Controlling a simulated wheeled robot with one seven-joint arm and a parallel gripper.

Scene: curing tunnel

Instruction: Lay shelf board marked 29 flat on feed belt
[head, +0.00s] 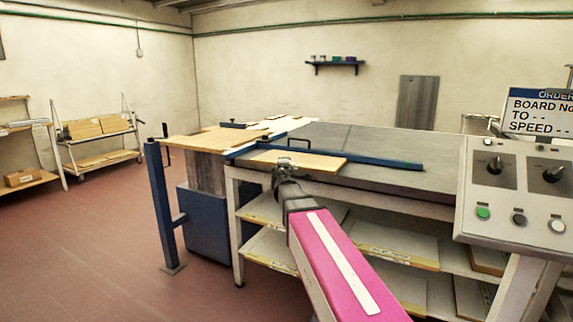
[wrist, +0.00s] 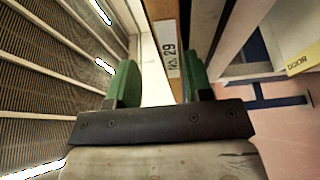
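The board marked No 29 shows its labelled edge (wrist: 170,55) in the wrist view, running between the two green fingers of my gripper (wrist: 158,85). The fingers stand apart, with a clear gap between the left finger and the board; the edge lies closer to the right finger. In the head view my gripper (head: 284,172) is at the near edge of a light wooden board (head: 310,162), apparently the same one. That board lies level at the near side of a wide grey surface (head: 365,143), beside a blue bar. Whether this surface is the feed belt is unclear.
A blue bar (head: 385,162) crosses the near side of the grey surface. More boards (head: 205,140) lie on the left. Shelves below hold several boards (head: 400,246). A control panel (head: 518,195) stands at right. A trolley (head: 95,140) is far left, with open floor before it.

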